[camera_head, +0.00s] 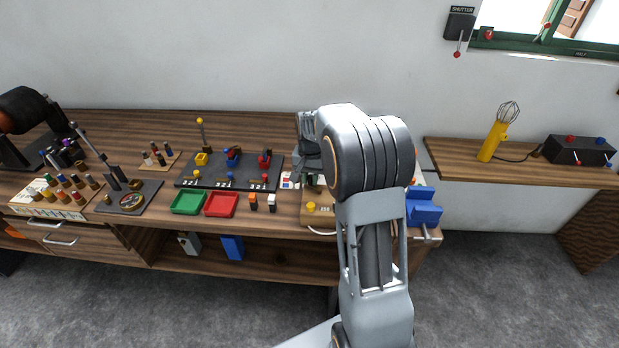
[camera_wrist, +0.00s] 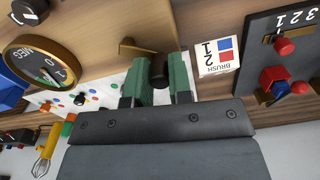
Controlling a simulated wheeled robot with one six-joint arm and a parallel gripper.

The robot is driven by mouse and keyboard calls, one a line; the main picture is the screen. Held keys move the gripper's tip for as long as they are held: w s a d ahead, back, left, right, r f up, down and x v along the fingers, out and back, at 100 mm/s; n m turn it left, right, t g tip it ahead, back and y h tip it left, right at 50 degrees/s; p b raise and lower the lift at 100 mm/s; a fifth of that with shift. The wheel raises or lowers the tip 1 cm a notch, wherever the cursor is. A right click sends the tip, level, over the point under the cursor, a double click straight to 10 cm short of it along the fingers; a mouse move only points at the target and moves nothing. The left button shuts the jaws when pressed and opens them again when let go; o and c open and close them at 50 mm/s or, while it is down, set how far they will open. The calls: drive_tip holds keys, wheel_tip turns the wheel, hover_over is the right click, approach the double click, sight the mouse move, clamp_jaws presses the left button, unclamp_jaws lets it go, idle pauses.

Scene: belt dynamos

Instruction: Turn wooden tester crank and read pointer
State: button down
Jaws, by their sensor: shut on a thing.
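In the wrist view, my gripper (camera_wrist: 160,78) has two green-padded fingers shut on the dark crank knob (camera_wrist: 159,70). A brass crank arm (camera_wrist: 142,50) runs from the knob across the wooden tester face (camera_wrist: 125,22). A round brass-rimmed dial (camera_wrist: 30,68) is at the left; it shows a 0 and a 1, but its pointer is too small to read surely. In the head view, my gripper (camera_head: 308,150) is partly hidden by my arm at the bench's right end. The wooden tester (camera_head: 318,214) shows below it, mostly covered by my arm.
A white BRUSH card (camera_wrist: 215,55) stands right of the fingers, beside a dark panel (camera_wrist: 292,65) with red and blue parts. In the head view, green (camera_head: 187,202) and red (camera_head: 221,204) trays lie left of the tester, and a blue vise (camera_head: 424,208) sits right of my arm.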

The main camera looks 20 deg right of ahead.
drive_tip(key=shift+w+d+m, duration=0.1)
drive_tip(key=shift+d+m, duration=0.05)
drive_tip(key=shift+m, duration=0.45)
drive_tip(key=c, duration=1)
unclamp_jaws()
drive_tip(key=shift+c, duration=0.2)
drive_tip(key=shift+r, duration=0.1)
wheel_tip(320, 180, up, 14)
drive_tip(key=shift+f, duration=0.2)
